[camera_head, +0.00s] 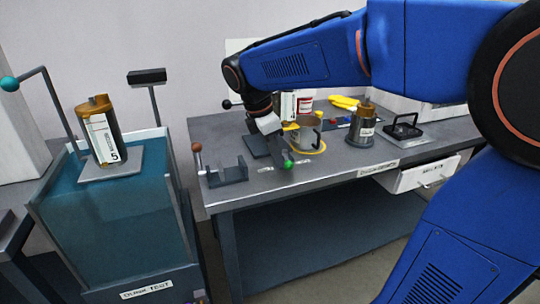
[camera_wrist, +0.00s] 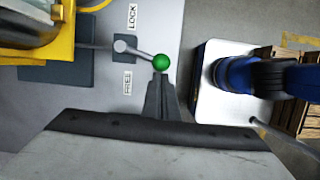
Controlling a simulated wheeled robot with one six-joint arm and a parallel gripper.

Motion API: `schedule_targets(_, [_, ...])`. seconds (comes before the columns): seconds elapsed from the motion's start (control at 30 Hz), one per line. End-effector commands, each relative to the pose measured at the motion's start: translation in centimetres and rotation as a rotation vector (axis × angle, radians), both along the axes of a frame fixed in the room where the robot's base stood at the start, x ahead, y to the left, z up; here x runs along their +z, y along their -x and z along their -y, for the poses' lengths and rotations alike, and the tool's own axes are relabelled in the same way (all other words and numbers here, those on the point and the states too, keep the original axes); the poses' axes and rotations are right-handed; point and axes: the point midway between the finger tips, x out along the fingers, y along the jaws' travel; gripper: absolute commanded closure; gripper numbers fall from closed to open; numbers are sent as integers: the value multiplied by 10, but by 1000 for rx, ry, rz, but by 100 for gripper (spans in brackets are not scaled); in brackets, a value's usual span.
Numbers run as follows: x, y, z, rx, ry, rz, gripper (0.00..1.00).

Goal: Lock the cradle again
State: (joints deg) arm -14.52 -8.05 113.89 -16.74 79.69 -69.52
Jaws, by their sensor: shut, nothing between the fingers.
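The cradle's lever (camera_wrist: 140,53) shows in the wrist view, with a green ball (camera_wrist: 161,62) on its end. It points right from its pivot, the ball slightly toward the FREE label (camera_wrist: 127,80) and away from the LOCK label (camera_wrist: 132,15). My gripper (camera_wrist: 161,80) is shut and empty, its tips right at the green ball; I cannot tell whether they touch. The yellow cradle (camera_wrist: 66,35) is partly in view at left, with a metal cylinder (camera_wrist: 25,20) in it. In the head view, the green ball (camera_head: 288,164) shows beside my gripper (camera_head: 280,158).
A grey bracket with a brown-knobbed lever (camera_head: 197,160) stands at the bench's left. A brass canister (camera_head: 361,128) and a black-framed fixture (camera_head: 403,128) stand to the right. The bench's front edge is close.

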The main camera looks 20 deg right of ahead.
Motion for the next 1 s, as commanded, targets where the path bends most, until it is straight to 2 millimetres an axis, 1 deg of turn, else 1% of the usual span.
schedule_targets(0.2, [0,11,16,203,0,1,100])
schedule_targets(0.43, [0,17,34,420,0,2,100])
schedule_targets(0.7, [0,20,54,671,1,2,100])
schedule_targets(1.0, [0,18,67,894,0,1,100])
